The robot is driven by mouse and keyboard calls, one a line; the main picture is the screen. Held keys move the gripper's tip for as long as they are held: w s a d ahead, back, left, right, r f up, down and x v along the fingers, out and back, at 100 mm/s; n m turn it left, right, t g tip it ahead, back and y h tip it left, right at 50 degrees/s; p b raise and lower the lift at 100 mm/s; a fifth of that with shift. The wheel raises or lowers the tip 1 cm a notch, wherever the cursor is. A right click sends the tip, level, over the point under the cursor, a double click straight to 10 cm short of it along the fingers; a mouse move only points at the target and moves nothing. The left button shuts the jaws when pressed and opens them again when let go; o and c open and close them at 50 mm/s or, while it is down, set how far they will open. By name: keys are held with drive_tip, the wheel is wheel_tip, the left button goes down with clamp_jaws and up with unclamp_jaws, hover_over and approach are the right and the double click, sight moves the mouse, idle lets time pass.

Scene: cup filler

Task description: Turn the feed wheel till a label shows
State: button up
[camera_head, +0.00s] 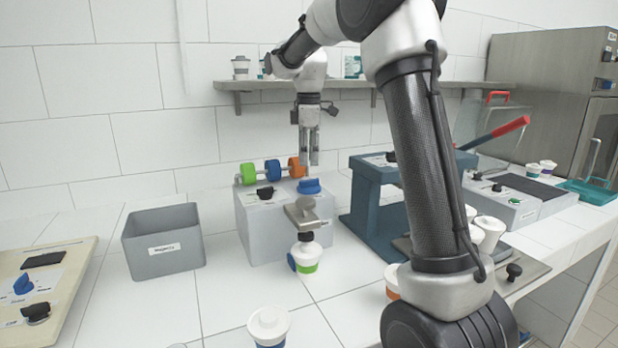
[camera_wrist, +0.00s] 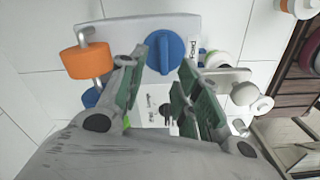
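A light grey unit (camera_head: 290,232) stands mid-counter. A rod on its top carries green (camera_head: 248,173), blue (camera_head: 273,168) and orange (camera_head: 295,167) rollers; a black knob (camera_head: 265,192) and a blue ridged knob (camera_head: 309,186) sit in front. I cannot tell which of these is the feed wheel. My gripper (camera_head: 310,160) points down above the unit's right end, near the orange roller. In the wrist view, its fingers (camera_wrist: 163,66) are apart and empty. The blue knob (camera_wrist: 164,53) shows between and beyond the fingertips, the orange roller (camera_wrist: 87,61) left of them. I see no clear emerging label.
A cup with a green band (camera_head: 306,258) is below the unit's front arm (camera_head: 301,213). A grey bin (camera_head: 165,252) stands left, a blue press (camera_head: 372,205) with a red-handled lever right. A lidded cup (camera_head: 268,326) stands in front. A shelf (camera_head: 270,86) runs behind.

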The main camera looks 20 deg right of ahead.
sight(309, 183)
drive_tip(key=shift+r+n, duration=0.75)
drive_tip(key=shift+n, duration=0.15)
drive_tip(key=shift+s+f+n, duration=0.1)
drive_tip(key=shift+s+n, duration=0.1)
drive_tip(key=shift+n, duration=0.8)
drive_tip(key=shift+f, duration=0.25)
wheel_tip(309, 183, down, 7)
drive_tip(key=shift+f, duration=0.15)
drive_tip(key=shift+c, duration=0.5)
clamp_jaws()
